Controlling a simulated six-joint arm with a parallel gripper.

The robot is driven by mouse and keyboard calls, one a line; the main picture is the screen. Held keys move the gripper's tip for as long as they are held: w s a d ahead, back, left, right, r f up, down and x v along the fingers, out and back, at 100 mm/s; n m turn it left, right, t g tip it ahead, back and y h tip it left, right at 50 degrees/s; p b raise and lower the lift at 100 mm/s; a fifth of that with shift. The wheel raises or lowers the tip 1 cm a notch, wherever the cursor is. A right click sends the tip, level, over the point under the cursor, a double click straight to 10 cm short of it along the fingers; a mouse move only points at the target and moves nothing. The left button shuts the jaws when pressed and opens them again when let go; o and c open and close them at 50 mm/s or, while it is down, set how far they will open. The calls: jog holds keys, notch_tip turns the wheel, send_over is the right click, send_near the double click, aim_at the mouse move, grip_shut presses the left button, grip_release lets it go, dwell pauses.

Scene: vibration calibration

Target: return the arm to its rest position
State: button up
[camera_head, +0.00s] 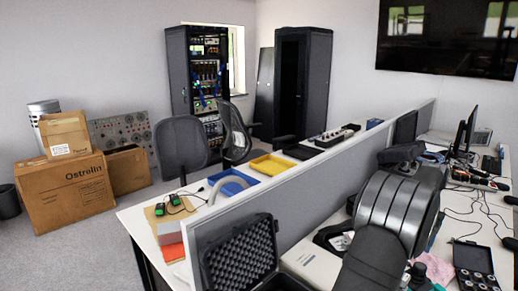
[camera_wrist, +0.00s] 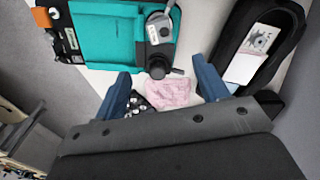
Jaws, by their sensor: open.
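My gripper (camera_wrist: 161,70) shows in the wrist view with its two blue fingers spread wide apart and nothing between them. It hangs over a light desk surface. A pink cloth (camera_wrist: 172,92) lies below and between the fingers, apart from them. A teal device (camera_wrist: 103,36) with a grey round part lies beyond the left finger. In the head view my dark arm (camera_head: 398,208) rises over the right-hand desk. I cannot make out the gripper's fingers there. The pink cloth also shows in the head view (camera_head: 436,267) beside the arm.
An open black case (camera_wrist: 290,25) holding a white card lies right of my gripper. A grey partition (camera_head: 318,183) divides the desks. An open foam-lined case (camera_head: 240,258) stands left of my arm. A case of small parts (camera_head: 475,260), cables and monitors (camera_head: 467,130) crowd the right desk.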

notch_tip(320, 180, down, 17)
jog(key=shift+r, duration=0.1)
notch_tip(320, 180, up, 7)
jog(key=shift+r, duration=0.1)
jog(key=s+a+f, duration=0.1)
jog(key=s+a, duration=0.3)
jog(key=s, duration=0.6)
jog(key=shift+a+f, duration=0.3)
jog(key=shift+f, duration=0.05)
jog(key=shift+s, duration=0.1)
dwell(1.1)
